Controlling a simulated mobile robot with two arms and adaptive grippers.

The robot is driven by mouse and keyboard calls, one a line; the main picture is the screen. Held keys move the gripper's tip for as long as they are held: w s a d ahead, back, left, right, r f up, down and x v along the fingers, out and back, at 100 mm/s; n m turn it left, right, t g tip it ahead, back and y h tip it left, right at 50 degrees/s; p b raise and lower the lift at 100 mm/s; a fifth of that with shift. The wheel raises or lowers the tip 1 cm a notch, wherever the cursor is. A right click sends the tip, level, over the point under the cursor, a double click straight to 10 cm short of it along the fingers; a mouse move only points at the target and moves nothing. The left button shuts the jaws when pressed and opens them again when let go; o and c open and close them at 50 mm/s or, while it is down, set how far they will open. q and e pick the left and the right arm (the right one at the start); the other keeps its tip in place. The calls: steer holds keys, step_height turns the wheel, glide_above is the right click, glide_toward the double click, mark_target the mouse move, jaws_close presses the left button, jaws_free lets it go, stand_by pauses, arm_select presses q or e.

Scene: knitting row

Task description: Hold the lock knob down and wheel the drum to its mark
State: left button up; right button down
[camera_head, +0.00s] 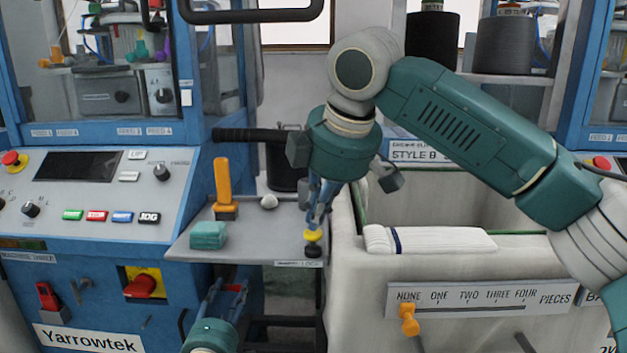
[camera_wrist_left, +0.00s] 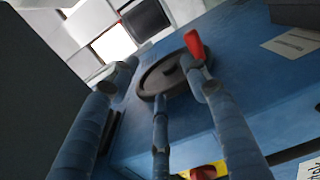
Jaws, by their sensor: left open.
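The lock knob (camera_head: 313,236), yellow over a black base, stands at the front right corner of the grey shelf, above a label partly reading "LOCK". My right gripper (camera_head: 314,222) points down at it, its fingers close together and their tips at the knob's top; whether they press it cannot be told. My left gripper (camera_head: 226,290) is low in front of the blue machine. In the left wrist view its fingers (camera_wrist_left: 160,88) are spread around a dark round wheel (camera_wrist_left: 152,76) with a red piece (camera_wrist_left: 194,44) at its edge. Contact is unclear. The drum's mark cannot be made out.
The grey shelf (camera_head: 190,250) carries an orange lever (camera_head: 223,185) and a teal block (camera_head: 208,235). A pale bin (camera_head: 345,290) with a folded white knit (camera_head: 440,239) stands to the right. A control panel (camera_head: 100,185) lies at the left.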

arm_select(q)
steer(key=shift+f, duration=0.1)
arm_select(e)
steer(key=shift+f, duration=0.95)
arm_select(q)
steer(key=shift+r+p, duration=0.4)
steer(key=shift+r, duration=0.2)
arm_select(e)
steer(key=shift+f, duration=0.15)
stand_by(0.7)
